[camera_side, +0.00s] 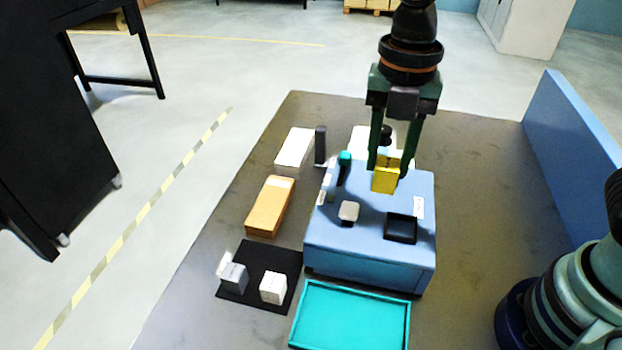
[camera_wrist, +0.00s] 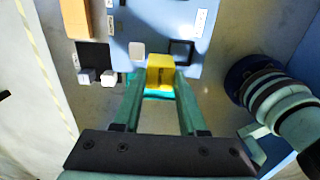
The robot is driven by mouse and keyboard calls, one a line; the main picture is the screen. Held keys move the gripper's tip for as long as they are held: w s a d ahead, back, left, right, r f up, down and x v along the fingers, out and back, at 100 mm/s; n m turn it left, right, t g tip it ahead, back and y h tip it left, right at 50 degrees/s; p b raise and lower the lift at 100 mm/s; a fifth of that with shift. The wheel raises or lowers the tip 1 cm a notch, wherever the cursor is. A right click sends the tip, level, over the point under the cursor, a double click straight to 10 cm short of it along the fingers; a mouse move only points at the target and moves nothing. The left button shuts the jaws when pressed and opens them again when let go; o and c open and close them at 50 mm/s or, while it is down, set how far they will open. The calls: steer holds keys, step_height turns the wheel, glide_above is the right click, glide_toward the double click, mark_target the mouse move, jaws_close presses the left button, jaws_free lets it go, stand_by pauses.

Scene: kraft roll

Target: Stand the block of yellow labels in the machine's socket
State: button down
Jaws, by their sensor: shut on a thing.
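The block of yellow labels (camera_side: 384,180) is between the fingers of my gripper (camera_side: 386,172), which is shut on it. It also shows in the wrist view (camera_wrist: 160,72), at the fingertips of my gripper (camera_wrist: 160,80). In the side view the block appears above the blue machine (camera_side: 370,255), behind the black-rimmed square socket (camera_side: 401,228) on its top. In the wrist view the socket (camera_wrist: 181,52) lies just right of and beyond the block. The socket looks empty. The height of the block over the machine is hard to tell.
A pale button (camera_side: 349,212) and a dark green-topped lever (camera_side: 344,168) are on the machine. A teal tray (camera_side: 350,315) stands in front. A black mat (camera_side: 258,277) with grey and white blocks, and an orange box (camera_side: 269,206), lie left. A blue wall (camera_side: 575,130) stands right.

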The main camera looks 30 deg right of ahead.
steer(key=shift+s+d+f, duration=0.45)
steer(key=shift+s+f, duration=0.1)
steer(key=shift+f, duration=0.65)
steer(key=shift+s+d+f, duration=0.5)
steer(key=shift+f, duration=0.75)
steer(key=shift+s+d+f, duration=0.45)
steer(key=shift+s+f, duration=0.1)
steer(key=shift+f, duration=0.65)
steer(key=shift+f, duration=0.75)
steer(key=shift+c, duration=1.9)
jaws_free()
step_height(320, 180, up, 12)
steer(key=w+d+m+t, duration=0.1)
steer(key=d+m, duration=0.5)
steer(key=m, duration=0.7)
steer(key=w+d+m+t, duration=0.2)
steer(key=d+m+t, duration=0.2)
steer(key=m, duration=1)
steer(key=d, duration=0.2)
steer(key=shift+d+r+t, duration=0.2)
steer(key=shift+d+t, duration=0.1)
steer(key=shift+d, duration=0.05)
